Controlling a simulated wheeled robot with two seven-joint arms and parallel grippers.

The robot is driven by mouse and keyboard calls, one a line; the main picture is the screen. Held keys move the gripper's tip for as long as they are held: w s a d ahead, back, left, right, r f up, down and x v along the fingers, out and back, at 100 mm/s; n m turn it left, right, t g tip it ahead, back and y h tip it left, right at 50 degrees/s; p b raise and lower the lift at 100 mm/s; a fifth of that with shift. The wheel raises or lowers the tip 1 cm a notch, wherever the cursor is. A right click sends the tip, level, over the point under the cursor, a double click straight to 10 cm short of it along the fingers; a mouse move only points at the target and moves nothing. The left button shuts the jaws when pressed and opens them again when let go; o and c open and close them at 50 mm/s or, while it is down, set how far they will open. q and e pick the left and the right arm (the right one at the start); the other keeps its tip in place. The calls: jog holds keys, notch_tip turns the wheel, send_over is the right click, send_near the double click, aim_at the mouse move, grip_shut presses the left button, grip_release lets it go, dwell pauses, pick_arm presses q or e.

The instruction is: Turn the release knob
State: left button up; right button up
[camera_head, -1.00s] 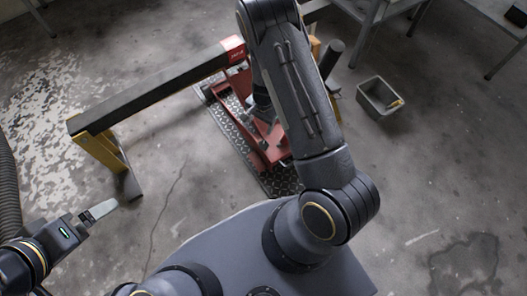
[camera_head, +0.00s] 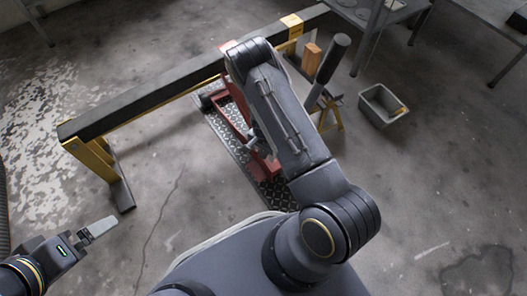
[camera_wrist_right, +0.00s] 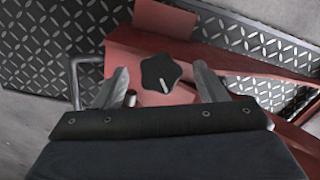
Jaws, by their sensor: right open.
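The release knob (camera_wrist_right: 160,72) is a black lobed knob with a pale pointer line, on the red jack (camera_wrist_right: 150,20) in the right wrist view. My right gripper (camera_wrist_right: 162,84) is open, with one finger on each side of the knob and a visible gap on both sides. I cannot tell how far the fingertips stand above it. In the head view the red jack (camera_head: 268,166) is partly behind my right arm, and the knob is hidden. My left gripper (camera_head: 98,229) is at the lower left, away from the jack; its opening is unclear.
The jack stands on a diamond-plate mat (camera_head: 228,142). A black-topped beam on yellow legs (camera_head: 150,98) crosses behind it. A dark upright handle (camera_head: 333,62) and a grey bin (camera_head: 382,104) stand to the right. The floor at left front is clear.

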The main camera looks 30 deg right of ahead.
jog(key=c, duration=1)
jog(key=shift+o, duration=0.2)
